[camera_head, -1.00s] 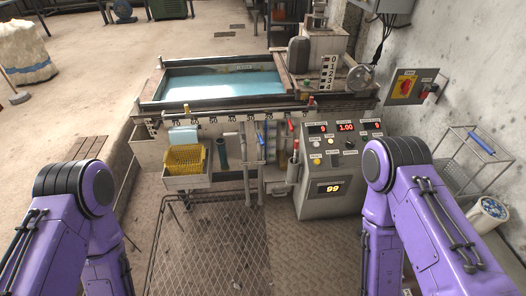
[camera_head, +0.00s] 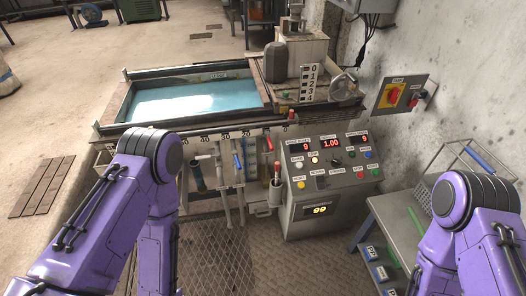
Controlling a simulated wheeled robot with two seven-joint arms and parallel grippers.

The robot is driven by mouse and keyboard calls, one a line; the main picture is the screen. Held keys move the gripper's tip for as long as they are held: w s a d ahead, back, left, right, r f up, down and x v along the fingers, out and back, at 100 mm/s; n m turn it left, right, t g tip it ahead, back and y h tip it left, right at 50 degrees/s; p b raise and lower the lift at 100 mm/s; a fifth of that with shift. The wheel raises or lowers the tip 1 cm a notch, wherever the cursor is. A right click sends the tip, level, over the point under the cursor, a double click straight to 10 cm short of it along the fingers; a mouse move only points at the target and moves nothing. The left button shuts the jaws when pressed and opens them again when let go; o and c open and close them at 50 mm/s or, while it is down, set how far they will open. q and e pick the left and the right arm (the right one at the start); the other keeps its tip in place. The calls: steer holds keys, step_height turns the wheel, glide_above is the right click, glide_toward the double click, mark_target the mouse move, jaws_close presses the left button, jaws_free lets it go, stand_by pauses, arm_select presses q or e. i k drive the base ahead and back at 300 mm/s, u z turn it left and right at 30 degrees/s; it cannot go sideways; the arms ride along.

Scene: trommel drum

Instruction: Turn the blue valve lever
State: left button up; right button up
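The blue valve lever (camera_head: 237,161) stands on a grey pipe at the front of the trough machine, below the numbered rail. It sits between a pale-handled valve (camera_head: 203,157) on its left and a red lever (camera_head: 268,142) on its right. The blue lever looks nearly upright with a slight tilt. My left arm is bent at the left of the view, and my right arm is at the lower right. Both grippers are outside the frame.
A control panel (camera_head: 330,172) with red displays and buttons stands right of the levers. A grey side table (camera_head: 398,222) with small bins is further right, by the wall. The blue-water trough (camera_head: 190,101) is behind the rail. Mesh flooring (camera_head: 215,250) lies in front.

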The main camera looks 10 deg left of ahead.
mark_target(238, 163)
steer(key=u, duration=0.25)
steer(key=i, duration=0.75)
steer(key=u, duration=0.7)
steer(key=k, duration=0.3)
steer(key=u, duration=3.55)
steer(key=i, duration=0.1)
steer(key=z, duration=2.65)
steer(key=i, duration=0.75)
steer(key=z, duration=0.6)
